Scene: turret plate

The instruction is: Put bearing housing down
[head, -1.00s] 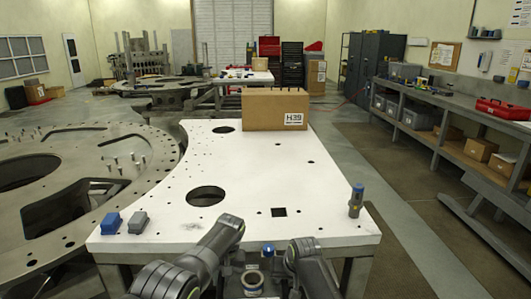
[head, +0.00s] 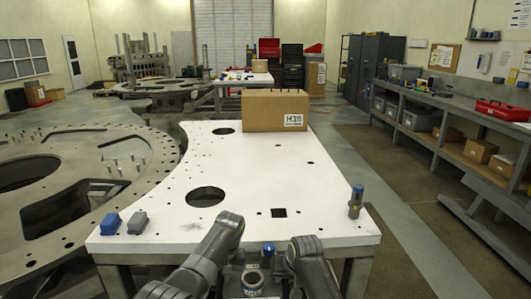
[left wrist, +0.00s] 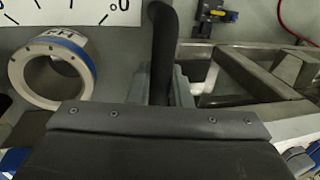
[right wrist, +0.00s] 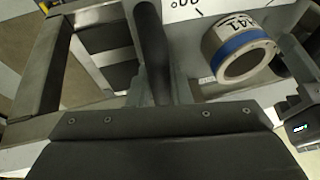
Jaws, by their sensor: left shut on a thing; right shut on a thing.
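A pale ring-shaped bearing housing (head: 252,281) with a blue band sits between my forearms at the bottom of the head view. It also shows upright, bore visible, in the left wrist view (left wrist: 86,58) and right wrist view (right wrist: 250,38). My left gripper (left wrist: 162,88) is shut around a dark round bar (left wrist: 161,40). My right gripper (right wrist: 158,88) is shut around a similar dark bar (right wrist: 150,45). Both bars stand beside the housing, apart from it. What the bars belong to is mostly hidden. The fingertips are hidden in the head view.
A white table plate (head: 255,180) with holes lies ahead, mostly bare. A cardboard box (head: 275,110) stands at its far end. Blue and grey blocks (head: 110,223) sit at its left corner, a blue-topped post (head: 356,200) at its right edge. A large ring plate (head: 60,140) is at left.

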